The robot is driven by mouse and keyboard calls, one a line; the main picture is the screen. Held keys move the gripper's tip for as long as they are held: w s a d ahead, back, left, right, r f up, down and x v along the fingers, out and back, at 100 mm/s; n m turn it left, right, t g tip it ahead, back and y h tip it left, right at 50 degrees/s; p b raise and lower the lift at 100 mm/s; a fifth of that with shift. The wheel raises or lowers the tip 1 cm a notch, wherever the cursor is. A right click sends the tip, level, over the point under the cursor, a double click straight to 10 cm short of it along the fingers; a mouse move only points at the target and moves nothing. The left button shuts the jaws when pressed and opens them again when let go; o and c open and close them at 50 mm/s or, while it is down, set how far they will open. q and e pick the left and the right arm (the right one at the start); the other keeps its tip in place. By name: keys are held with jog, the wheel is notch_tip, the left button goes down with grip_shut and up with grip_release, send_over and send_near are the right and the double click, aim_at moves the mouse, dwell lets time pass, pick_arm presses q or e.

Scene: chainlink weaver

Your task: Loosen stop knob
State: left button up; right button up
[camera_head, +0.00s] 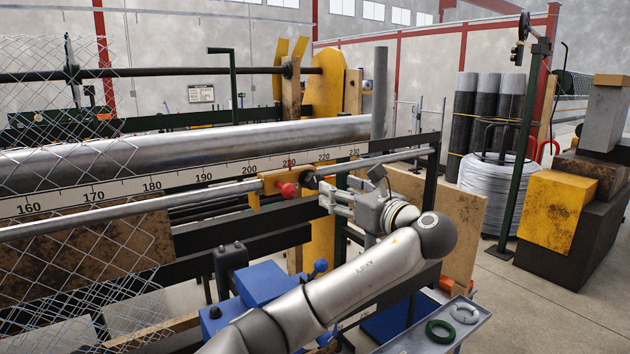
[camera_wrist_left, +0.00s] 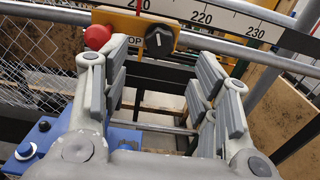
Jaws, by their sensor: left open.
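The stop knob, black with a pale pointer line, is on a yellow stop block on the scale rail. It shows in the left wrist view (camera_wrist_left: 158,41) and in the head view (camera_head: 310,180). The yellow stop block (camera_wrist_left: 128,22) also carries a red mushroom-shaped knob (camera_wrist_left: 97,37), left of the black one. My left gripper (camera_wrist_left: 155,75) is open, its fingers apart and empty. In the wrist view the black knob lies beyond the fingertips, between their lines. In the head view the gripper (camera_head: 325,196) is just right of and below the knob. My right gripper is not in view.
The numbered scale (camera_head: 190,181) and a long steel rod (camera_head: 120,212) run beside the block. Chain-link mesh (camera_head: 60,120) hangs at left. A tray (camera_head: 430,335) with green and white rings is at lower right.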

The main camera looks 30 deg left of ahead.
aim_at(317, 181)
pick_arm(q)
jog(key=p+x, duration=0.4)
jog(key=x, duration=0.5)
jog(key=shift+r, duration=0.1)
jog(key=shift+w+a+p, duration=0.3)
jog(key=shift+a, duration=0.35)
jog(key=shift+c, duration=0.4)
jog(key=c, duration=1)
